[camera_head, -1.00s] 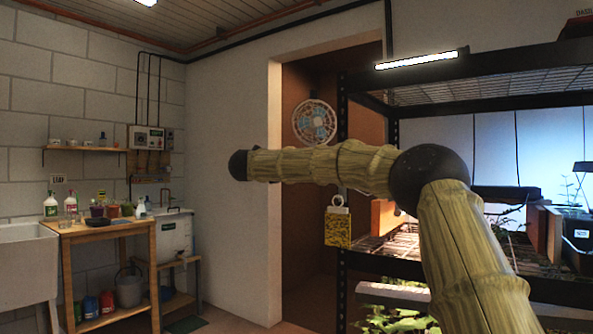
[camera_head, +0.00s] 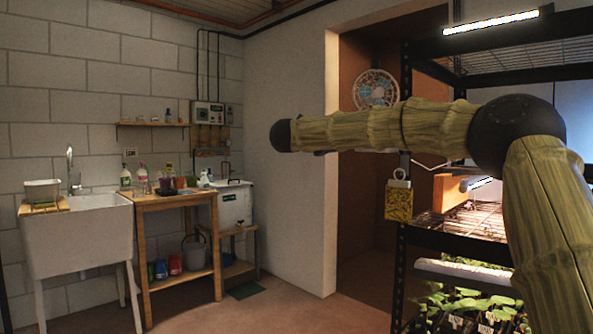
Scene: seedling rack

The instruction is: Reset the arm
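My arm crosses the right half of the head view. Its thick link rises from the lower right to a black joint, and a second link runs left to a black rounded end in front of the pale wall and doorway. My gripper is not visible in this view, so its fingers and anything in them cannot be seen. The black seedling rack (camera_head: 406,75) stands at the right, partly hidden behind my arm.
Leafy seedlings (camera_head: 465,305) fill the rack's lower level. A yellow tag (camera_head: 398,203) hangs at its post. A white sink (camera_head: 80,235) and wooden bench (camera_head: 178,199) line the left wall. Open floor (camera_head: 280,310) lies between bench and rack.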

